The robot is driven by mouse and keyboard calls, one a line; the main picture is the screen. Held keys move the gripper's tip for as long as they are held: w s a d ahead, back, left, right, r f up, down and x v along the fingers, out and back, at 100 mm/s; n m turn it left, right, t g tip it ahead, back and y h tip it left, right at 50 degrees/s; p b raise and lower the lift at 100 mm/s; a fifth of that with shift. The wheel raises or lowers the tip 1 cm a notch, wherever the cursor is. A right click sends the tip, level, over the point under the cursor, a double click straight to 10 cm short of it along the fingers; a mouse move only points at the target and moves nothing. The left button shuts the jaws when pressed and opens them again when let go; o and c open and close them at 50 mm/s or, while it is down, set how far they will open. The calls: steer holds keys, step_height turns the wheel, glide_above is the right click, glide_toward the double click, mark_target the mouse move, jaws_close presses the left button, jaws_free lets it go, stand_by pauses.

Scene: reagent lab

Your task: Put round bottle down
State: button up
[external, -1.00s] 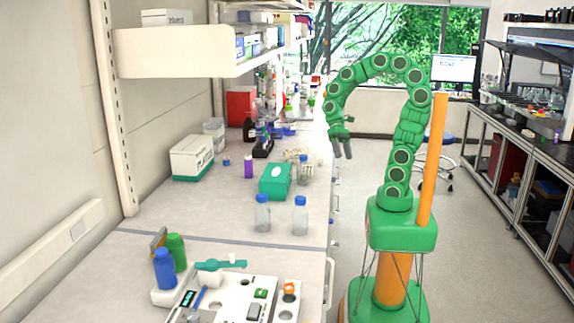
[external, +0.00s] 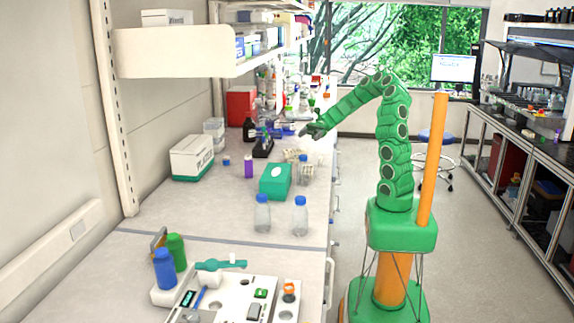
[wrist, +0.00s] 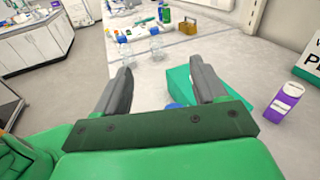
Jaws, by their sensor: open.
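Two clear bottles with blue caps stand upright on the bench: a left one (external: 263,215) and a right one (external: 300,217). I cannot tell which is the round bottle. My gripper (external: 306,131) is open and empty, raised over the bench's right edge, above the third bottle in the picture. In the wrist view my gripper's fingers (wrist: 160,66) are spread, with a blue cap (wrist: 174,106) partly hidden behind the gripper's palm.
The teal box (external: 276,181) and a purple bottle (external: 248,166) stand left of the third bottle. A white-and-green box (external: 192,158) is near the wall. Dark bottles and racks (external: 262,147) crowd the bench behind.

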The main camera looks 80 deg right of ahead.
steer(key=d+m+t, duration=0.2)
steer(key=d, duration=0.1)
glide_toward(302, 158)
steer(key=w+a, duration=0.2)
steer(key=shift+g, duration=0.3)
steer(key=shift+x, duration=3.8)
steer(key=shift+s, duration=0.15)
jaws_close()
